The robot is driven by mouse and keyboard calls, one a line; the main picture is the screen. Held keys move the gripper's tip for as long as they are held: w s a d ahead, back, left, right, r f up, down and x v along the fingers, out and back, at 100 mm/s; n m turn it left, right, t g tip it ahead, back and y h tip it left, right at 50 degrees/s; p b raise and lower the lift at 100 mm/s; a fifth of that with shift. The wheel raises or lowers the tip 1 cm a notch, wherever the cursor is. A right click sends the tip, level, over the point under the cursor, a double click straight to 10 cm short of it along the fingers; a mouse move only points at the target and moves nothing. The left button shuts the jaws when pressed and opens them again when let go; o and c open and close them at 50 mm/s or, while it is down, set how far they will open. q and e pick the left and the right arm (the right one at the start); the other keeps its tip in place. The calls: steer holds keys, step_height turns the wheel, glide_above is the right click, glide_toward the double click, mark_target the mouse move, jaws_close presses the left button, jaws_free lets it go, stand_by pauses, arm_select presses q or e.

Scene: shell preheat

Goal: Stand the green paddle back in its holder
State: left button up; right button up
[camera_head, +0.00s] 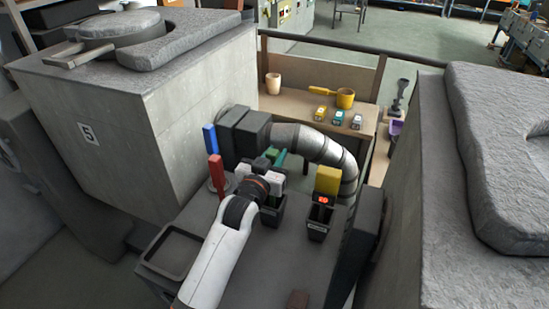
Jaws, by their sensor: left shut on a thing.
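My left arm comes in from the bottom, and its gripper (262,170) is over the dark bench, shut on the green paddle (281,159). Part of the green paddle shows just beyond the fingers; the rest is hidden by the gripper. A black open-topped box (272,213) sits just below and right of the wrist, partly covered by it; I cannot tell whether the paddle touches it. A red paddle (215,170) and a blue paddle (210,138) stand upright to the left. My right gripper is not in view.
A yellow block (327,179) stands in a black unit with a red display (319,212), right of the gripper. A silver duct (305,143) curves behind. An empty tray (174,252) is at left. Concrete blocks (110,135) flank the bench. A wooden table (300,113) stands beyond.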

arm_select(q)
steer(key=shift+f, duration=0.5)
steer(key=o, duration=1)
steer(key=shift+s, duration=0.1)
steer(key=b+v, duration=0.1)
steer(key=v, duration=1.1)
steer(key=shift+a, duration=0.1)
